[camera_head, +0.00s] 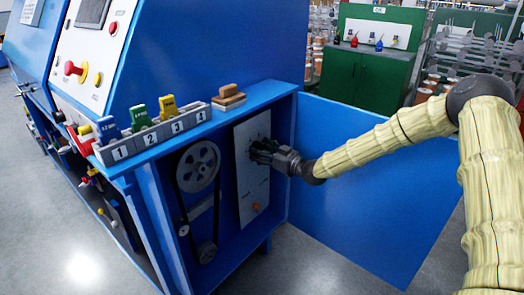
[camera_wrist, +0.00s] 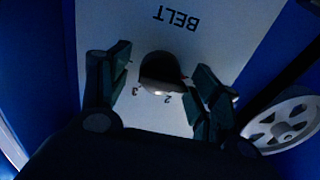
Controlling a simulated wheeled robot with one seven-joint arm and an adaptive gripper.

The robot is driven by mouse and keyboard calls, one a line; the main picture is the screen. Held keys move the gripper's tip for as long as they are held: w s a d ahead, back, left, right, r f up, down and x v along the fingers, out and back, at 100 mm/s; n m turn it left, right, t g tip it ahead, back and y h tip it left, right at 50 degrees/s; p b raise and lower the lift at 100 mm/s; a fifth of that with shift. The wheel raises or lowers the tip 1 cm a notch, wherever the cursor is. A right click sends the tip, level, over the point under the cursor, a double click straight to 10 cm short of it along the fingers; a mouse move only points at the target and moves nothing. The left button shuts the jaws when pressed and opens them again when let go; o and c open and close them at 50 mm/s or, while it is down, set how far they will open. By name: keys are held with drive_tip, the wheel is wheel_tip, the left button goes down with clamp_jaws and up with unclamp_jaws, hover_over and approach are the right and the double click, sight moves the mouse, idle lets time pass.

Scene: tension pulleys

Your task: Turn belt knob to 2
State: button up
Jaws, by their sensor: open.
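The belt knob (camera_wrist: 160,66) is a dark round knob on a white panel (camera_wrist: 215,30) in the wrist view. The panel reads BELT, upside down, above the knob. Small numerals, seemingly 3 and 2, show below it, and a small red mark shows at its right side. My gripper (camera_wrist: 163,80) is open, with one finger on each side of the knob and visible gaps between. In the head view my gripper (camera_head: 263,152) is at the upper part of the white panel (camera_head: 248,188) and hides the knob there.
Pulleys (camera_head: 198,166) with a belt stand left of the panel inside the blue cabinet (camera_head: 215,45). An orange-red knob (camera_head: 256,207) sits lower on the panel. A numbered rack (camera_head: 150,137) with coloured blocks is on the ledge above. An open blue door (camera_head: 345,190) is at right.

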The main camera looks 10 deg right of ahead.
drive_tip(key=c, duration=1)
drive_tip(key=shift+m, duration=0.3)
drive_tip(key=shift+c, duration=0.2)
drive_tip(key=m+p, duration=0.1)
drive_tip(key=m, duration=0.4)
drive_tip(key=shift+r+m, duration=0.1)
drive_tip(key=shift+m, duration=0.2)
drive_tip(key=m+p, duration=0.1)
drive_tip(key=m, duration=0.4)
drive_tip(key=shift+d+m, duration=0.1)
drive_tip(key=shift+m, duration=0.2)
